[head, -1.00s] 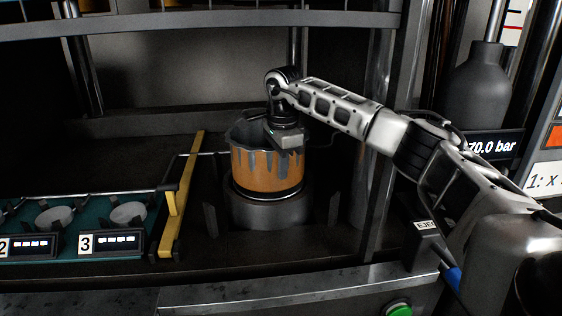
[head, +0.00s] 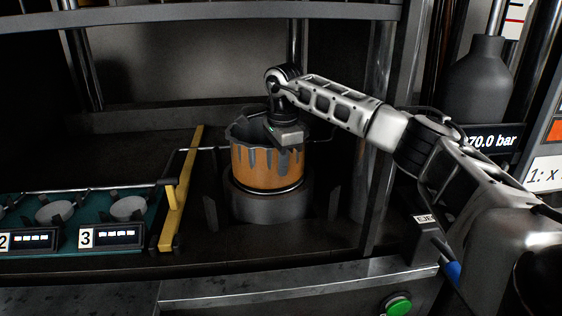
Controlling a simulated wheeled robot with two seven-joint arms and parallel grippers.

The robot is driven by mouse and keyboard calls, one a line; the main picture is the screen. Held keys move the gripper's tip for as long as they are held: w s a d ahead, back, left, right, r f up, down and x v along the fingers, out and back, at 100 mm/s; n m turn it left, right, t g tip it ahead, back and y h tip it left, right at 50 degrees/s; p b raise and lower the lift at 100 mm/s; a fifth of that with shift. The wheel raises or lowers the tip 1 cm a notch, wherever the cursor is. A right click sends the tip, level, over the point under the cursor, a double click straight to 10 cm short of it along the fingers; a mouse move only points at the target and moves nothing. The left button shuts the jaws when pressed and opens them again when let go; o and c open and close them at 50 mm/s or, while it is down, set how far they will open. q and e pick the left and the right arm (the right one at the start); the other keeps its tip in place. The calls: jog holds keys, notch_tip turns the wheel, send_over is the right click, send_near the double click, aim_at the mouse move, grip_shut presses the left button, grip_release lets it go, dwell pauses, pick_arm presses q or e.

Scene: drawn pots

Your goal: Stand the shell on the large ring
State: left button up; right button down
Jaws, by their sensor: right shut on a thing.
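The shell (head: 262,168) is an orange-brown pot with a dark, jagged upper edge and a dark base band. It is upright over a round grey block (head: 268,207) inside the press bay; I take this block for the large ring. The shell's base looks to be at the block's top, but I cannot tell whether it bears on it. My right gripper (head: 285,136) comes down from above at the shell's right rim and is shut on the shell. Its fingertips are hidden. My left gripper is not in view.
A yellow bar (head: 178,195) stands left of the block. Beyond it, a teal tray (head: 75,236) holds small round dishes and numbered displays. Dark upright fins flank the block. A metal ledge (head: 290,287) with a green button (head: 397,304) runs along the front.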

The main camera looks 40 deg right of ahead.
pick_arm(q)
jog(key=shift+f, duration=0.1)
pick_arm(e)
jog(key=shift+f, duration=0.25)
jog(key=c, duration=1.5)
grip_release()
jog(key=shift+o, duration=0.2)
jog(key=r, duration=0.8)
jog(key=s+r+b, duration=0.1)
jog(key=r, duration=0.3)
jog(key=shift+a, duration=0.15)
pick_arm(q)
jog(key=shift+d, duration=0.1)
pick_arm(e)
jog(key=shift+w, duration=0.1)
